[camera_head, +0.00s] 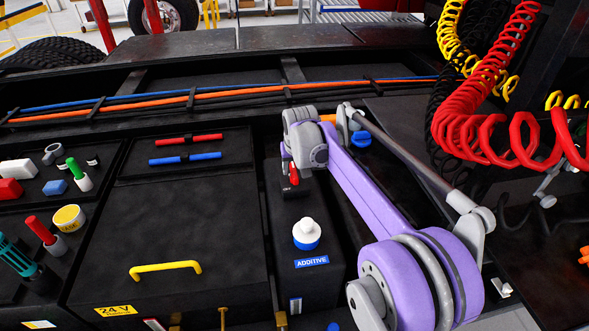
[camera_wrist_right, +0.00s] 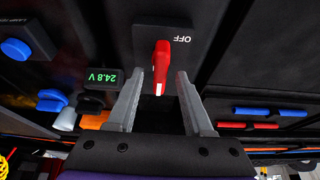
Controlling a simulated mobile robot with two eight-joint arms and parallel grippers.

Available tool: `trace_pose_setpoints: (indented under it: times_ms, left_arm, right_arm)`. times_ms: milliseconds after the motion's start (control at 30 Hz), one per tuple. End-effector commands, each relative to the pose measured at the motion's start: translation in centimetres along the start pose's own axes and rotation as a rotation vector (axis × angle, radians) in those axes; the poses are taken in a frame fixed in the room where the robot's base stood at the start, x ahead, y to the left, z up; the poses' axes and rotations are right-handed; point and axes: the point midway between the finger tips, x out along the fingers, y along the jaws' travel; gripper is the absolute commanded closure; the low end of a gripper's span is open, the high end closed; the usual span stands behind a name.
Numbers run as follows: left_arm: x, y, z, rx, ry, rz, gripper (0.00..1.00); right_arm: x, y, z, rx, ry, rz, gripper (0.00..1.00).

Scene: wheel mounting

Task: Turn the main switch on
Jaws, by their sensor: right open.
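The main switch is a red lever (camera_wrist_right: 161,62) on a dark plate (camera_wrist_right: 196,22), which has "OFF" printed upside down in the right wrist view. In the head view the red lever (camera_head: 294,175) shows just below the end of my purple right arm. My right gripper (camera_wrist_right: 161,76) is open, its two grey fingers on either side of the lever with a gap on each side. In the head view the right gripper (camera_head: 288,158) is small and partly hidden by its own wrist. My left gripper is not in view.
A display (camera_wrist_right: 97,79) reads 24.8 V beside the switch. A white-and-blue cap (camera_head: 306,233) stands above an ADDITIVE label. A dark 24 V box (camera_head: 180,235) with a yellow handle (camera_head: 165,270) lies left. Red coiled hoses (camera_head: 480,120) hang at the upper right.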

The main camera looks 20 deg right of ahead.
Motion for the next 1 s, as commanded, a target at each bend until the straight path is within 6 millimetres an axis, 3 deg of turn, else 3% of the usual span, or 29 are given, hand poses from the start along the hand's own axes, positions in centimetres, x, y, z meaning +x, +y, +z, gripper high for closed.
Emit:
trace_pose_setpoints:
  times_ms: [300,500,1000]
  left_arm:
    - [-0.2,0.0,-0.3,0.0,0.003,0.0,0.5]
    - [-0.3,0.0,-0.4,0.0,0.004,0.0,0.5]
    - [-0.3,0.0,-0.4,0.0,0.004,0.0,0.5]
  right_arm:
    - [-6.3,0.0,0.0,0.0,0.0,0.0,0.49]
    - [-9.1,0.0,0.0,0.0,0.0,0.0,0.49]
    - [-9.9,0.0,0.0,0.0,0.0,0.0,0.49]
